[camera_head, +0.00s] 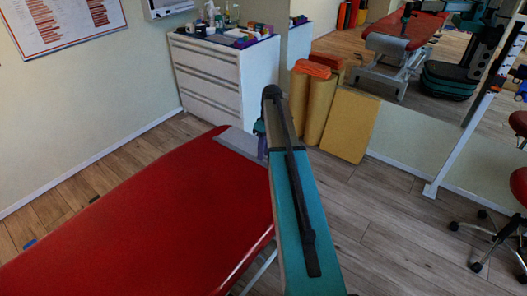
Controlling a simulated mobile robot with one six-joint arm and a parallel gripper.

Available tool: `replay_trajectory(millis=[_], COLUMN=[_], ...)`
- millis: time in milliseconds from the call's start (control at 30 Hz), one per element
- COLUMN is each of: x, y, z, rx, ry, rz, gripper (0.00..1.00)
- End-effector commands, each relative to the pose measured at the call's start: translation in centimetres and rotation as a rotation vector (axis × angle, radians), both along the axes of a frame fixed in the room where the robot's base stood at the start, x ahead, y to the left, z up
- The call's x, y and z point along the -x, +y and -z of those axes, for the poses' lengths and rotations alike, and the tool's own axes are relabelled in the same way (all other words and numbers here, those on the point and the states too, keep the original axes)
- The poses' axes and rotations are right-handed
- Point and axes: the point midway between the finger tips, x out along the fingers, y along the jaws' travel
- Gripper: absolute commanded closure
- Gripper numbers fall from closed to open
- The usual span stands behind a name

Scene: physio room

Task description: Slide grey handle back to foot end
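The red treatment table (150,220) fills the lower left and runs away from me. A flat grey piece (238,142) lies at its far end, partly behind my arm. I cannot make out a grey handle for certain. My teal arm (296,215) reaches up over the table's right edge. Its far end, with a small dark and purple part showing on the left, is beside the grey piece. My gripper's fingers are hidden behind the arm, so I cannot see whether they touch anything.
A white drawer cabinet (222,78) with bottles and boxes stands behind the table's far end. Yellow foam blocks (350,124) stand right of it. A large mirror (400,110) covers the right wall. A red wheeled stool (519,185) is at the right edge. Wooden floor (390,220) between is free.

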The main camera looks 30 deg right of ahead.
Motion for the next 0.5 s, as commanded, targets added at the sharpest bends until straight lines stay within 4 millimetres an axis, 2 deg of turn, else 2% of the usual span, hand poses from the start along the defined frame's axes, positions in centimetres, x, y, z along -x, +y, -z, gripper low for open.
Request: replay_trajectory(millis=[133, 300, 500], x=[-0.03, -0.04, -0.05], y=[0.02, 0.05, 0.06], z=[-0.02, -0.04, -0.05], rx=[0.000, 0.000, 0.000], ry=[0.000, 0.000, 0.000], rz=[0.000, -0.001, -0.001], gripper=[0.72, 1.00, 1.00])
